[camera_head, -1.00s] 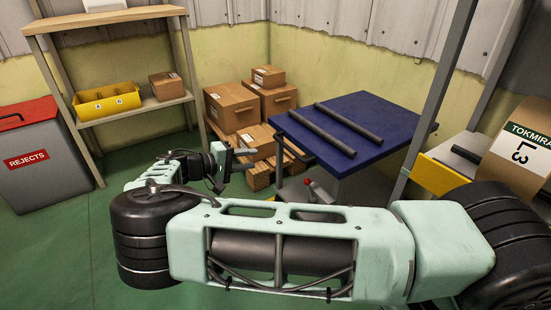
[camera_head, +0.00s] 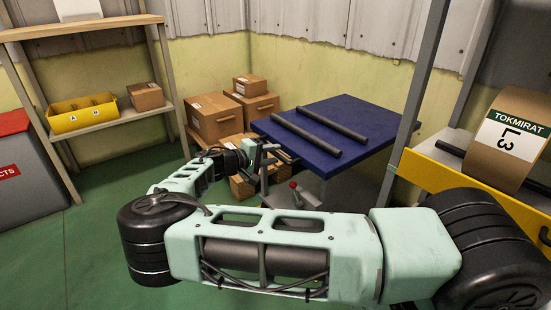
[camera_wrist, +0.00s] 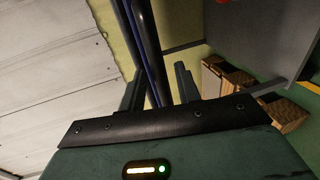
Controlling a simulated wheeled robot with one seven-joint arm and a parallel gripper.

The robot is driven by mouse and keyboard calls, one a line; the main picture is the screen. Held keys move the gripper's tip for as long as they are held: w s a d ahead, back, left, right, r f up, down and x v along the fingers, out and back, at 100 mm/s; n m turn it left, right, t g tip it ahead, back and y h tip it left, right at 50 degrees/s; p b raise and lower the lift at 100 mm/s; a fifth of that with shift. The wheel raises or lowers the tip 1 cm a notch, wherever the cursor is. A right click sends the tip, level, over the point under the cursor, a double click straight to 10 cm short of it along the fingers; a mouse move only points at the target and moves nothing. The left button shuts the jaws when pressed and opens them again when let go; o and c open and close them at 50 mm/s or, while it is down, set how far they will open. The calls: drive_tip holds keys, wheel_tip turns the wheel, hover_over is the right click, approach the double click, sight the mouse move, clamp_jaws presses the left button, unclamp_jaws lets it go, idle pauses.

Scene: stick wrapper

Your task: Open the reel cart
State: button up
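A cart with a flat blue top (camera_head: 355,125) stands at the centre right; it looks like the reel cart, though no reel shows. Two dark rollers lie on the top, and a red-knobbed lever (camera_head: 293,185) stands below it. My gripper (camera_head: 264,157) is at the cart's left end, where a dark bar stuck out earlier. In the wrist view, my gripper (camera_wrist: 158,88) has its two fingers apart. A dark bar (camera_wrist: 146,40) and a strip of blue run into the space between them. I cannot tell whether the fingers touch the bar.
Cardboard boxes (camera_head: 215,116) on a pallet stand behind my gripper. A shelf with a yellow bin (camera_head: 82,114) is on the left, beside a grey, red-lidded reject bin (camera_head: 25,165). A grey post (camera_head: 418,95) and a yellow-edged unit (camera_head: 480,185) bearing a large carton are on the right.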

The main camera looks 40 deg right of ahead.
drive_tip(key=shift+x, duration=0.85)
